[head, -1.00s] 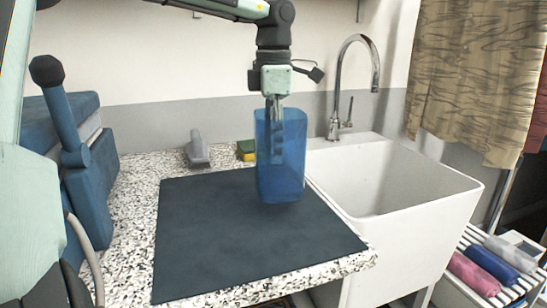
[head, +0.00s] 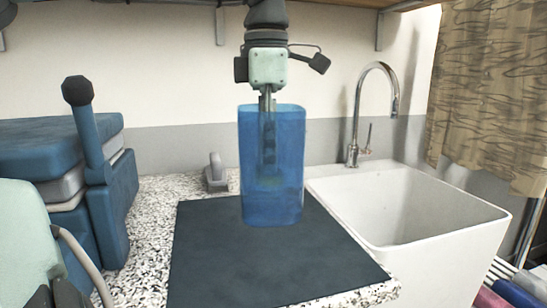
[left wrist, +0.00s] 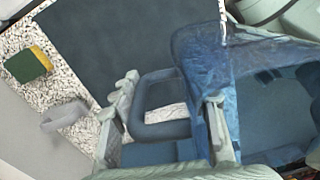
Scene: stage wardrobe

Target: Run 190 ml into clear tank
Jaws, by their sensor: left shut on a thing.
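A tall, blue, see-through tank (head: 288,195) hangs upright from my left gripper (head: 268,155) in the head view, over the dark mat. The fingers show dimly through its blue wall. The left wrist view shows the tank (left wrist: 265,95) at the right and my left gripper (left wrist: 165,125) shut on it, with a dark blue loop like a handle by the fingers. I cannot tell whether the tank holds liquid. The chrome tap (head: 357,125) stands behind the white sink (head: 450,225), right of the tank and apart from it. My right gripper is out of view.
The dark mat (head: 220,260) covers much of the speckled counter (head: 145,235). A grey object (head: 215,175) stands at the back, and a green and yellow sponge (left wrist: 28,65) shows in the wrist view.

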